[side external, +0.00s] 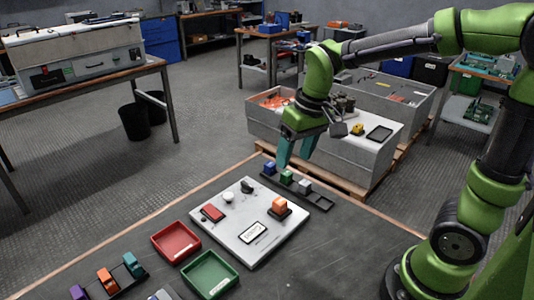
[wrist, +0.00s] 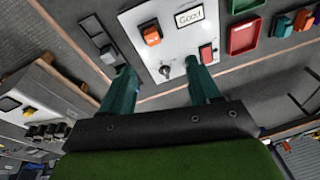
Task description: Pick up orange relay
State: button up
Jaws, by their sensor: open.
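An orange relay (side external: 279,205) stands in a dark socket on the right part of a white panel (side external: 236,245); it also shows in the wrist view (wrist: 152,35). A second orange block (side external: 107,280) sits in a rack at the lower left, between a purple and a teal one; it shows at the upper right of the wrist view (wrist: 302,20). My gripper (side external: 295,160) is open and empty, its teal fingers pointing down above the far side of the panel. In the wrist view its fingertips (wrist: 159,68) are apart, with the panel's orange relay beyond them.
A black rack with blue (side external: 268,167), green (side external: 286,177) and grey (side external: 304,186) blocks stands behind the panel. A knob (side external: 247,186) and a red switch (side external: 212,213) are on the panel. Red (side external: 176,241) and green (side external: 210,272) trays lie in front. The table's right is clear.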

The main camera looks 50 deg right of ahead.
jog(key=w+f+n+g, duration=0.1)
jog(key=w+f+g, duration=0.1)
jog(key=w, duration=0.2)
jog(key=n+h, duration=0.1)
send_over(280, 201)
jog(key=f, duration=0.9)
jog(key=shift+w+d+f, duration=0.1)
jog(key=shift+d+f, duration=0.2)
jog(key=shift+f, duration=0.1)
jog(key=shift+a+f, duration=0.15)
jog(key=shift+f, duration=1.25)
jog(key=shift+a+f, duration=0.15)
jog(key=shift+f, duration=1.25)
jog(key=c, duration=1.1)
jog(key=shift+c, duration=0.2)
jog(key=shift+r, duration=0.1)
